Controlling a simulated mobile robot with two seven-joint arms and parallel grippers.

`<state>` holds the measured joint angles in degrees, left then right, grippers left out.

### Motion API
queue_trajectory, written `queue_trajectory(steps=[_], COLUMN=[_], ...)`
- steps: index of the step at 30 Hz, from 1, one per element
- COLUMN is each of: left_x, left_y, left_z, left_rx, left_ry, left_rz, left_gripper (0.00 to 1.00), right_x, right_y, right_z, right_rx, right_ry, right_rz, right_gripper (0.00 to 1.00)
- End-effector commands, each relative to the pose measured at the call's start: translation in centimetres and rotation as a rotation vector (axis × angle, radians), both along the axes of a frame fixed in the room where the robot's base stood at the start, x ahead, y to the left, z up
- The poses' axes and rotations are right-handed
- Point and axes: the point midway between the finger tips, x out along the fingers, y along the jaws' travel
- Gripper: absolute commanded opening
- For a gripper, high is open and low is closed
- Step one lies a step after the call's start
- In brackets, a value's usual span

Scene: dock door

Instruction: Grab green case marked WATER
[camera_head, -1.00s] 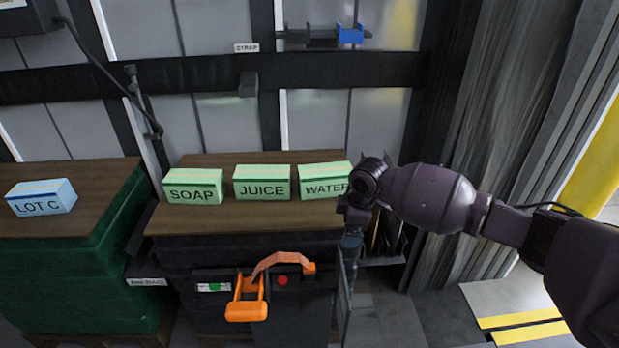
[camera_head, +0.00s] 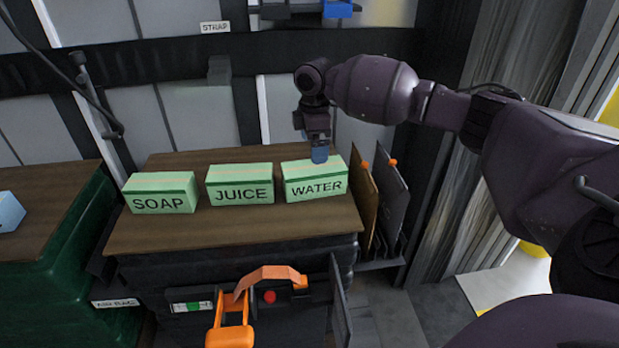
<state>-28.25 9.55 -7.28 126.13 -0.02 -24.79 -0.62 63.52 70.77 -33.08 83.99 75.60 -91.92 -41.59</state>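The green case marked WATER (camera_head: 315,187) sits on the brown wooden top (camera_head: 230,235), at the right end of a row of three green cases. My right gripper (camera_head: 319,155) points down at the top rear edge of the WATER case. Its fingertips overlap the case's top edge in this view, and I cannot tell whether they touch it or how far apart they are. My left gripper is not in view.
The JUICE case (camera_head: 240,192) and the SOAP case (camera_head: 160,200) stand to the left of WATER. Upright boards (camera_head: 390,195) stand right of the top. An orange-handled item (camera_head: 229,325) is below in front. The top's front strip is clear.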

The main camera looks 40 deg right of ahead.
Motion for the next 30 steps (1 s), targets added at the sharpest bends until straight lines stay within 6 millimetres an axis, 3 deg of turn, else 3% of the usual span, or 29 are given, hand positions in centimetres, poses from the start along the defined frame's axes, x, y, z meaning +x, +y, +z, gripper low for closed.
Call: queue_trajectory(steps=[1,4,13,21,30], left_x=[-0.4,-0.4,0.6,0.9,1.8], left_y=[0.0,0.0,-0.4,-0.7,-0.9], left_z=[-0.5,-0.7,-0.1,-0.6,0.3], left_rx=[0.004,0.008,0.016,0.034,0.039], left_ry=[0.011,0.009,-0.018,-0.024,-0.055], left_rz=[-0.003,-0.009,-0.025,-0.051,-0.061], left_gripper=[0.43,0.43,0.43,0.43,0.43], right_x=[-0.1,-0.1,-0.1,-0.4,-0.3], right_y=[0.0,0.0,0.0,0.1,0.1], right_z=[-1.5,-3.0,-4.9,-8.8,-8.9], right_rx=[0.0,-0.001,-0.001,0.0,0.0], right_ry=[0.009,0.01,0.005,0.01,-0.001], right_rz=[0.0,-0.001,-0.001,0.0,-0.001], right_gripper=[1.0,1.0,1.0,1.0,1.0])
